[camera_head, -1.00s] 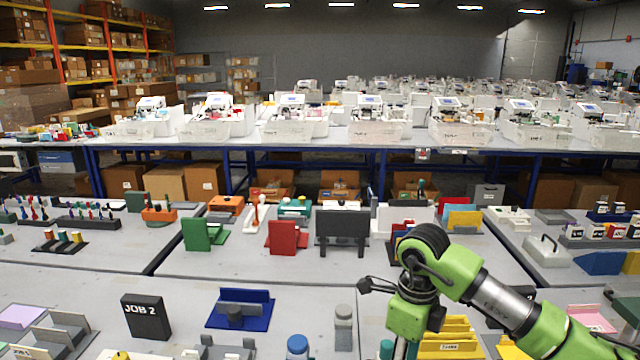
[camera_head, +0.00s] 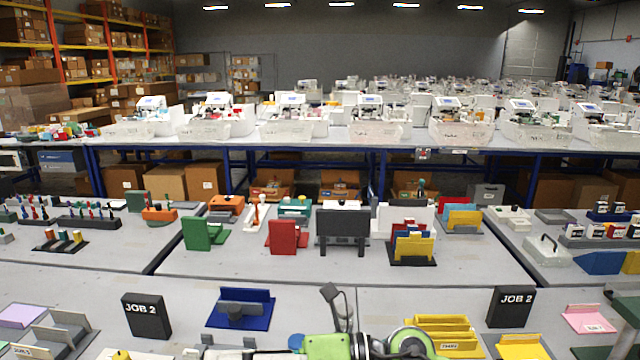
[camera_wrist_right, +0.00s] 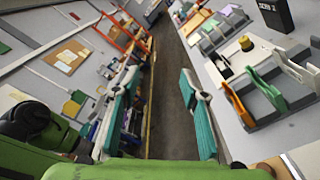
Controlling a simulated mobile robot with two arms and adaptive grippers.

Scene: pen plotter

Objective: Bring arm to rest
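A green and black arm (camera_head: 360,347), which I take to be my right one, shows low along the bottom edge in the head view, in front of the near table. A dark cable bracket (camera_head: 336,305) sticks up from it. Its gripper cannot be made out there. In the right wrist view my right gripper (camera_wrist_right: 158,85) is open. Its two teal-padded fingers stand well apart, with only dark floor seen between them and nothing held. My left gripper is in neither current view.
Two black JOB 2 blocks (camera_head: 147,315) (camera_head: 511,307), a blue holder (camera_head: 240,308) and a yellow rack (camera_head: 443,333) stand on the near table. A row of white machines fills the far table. In the wrist view, trays (camera_wrist_right: 250,75) lie to the right.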

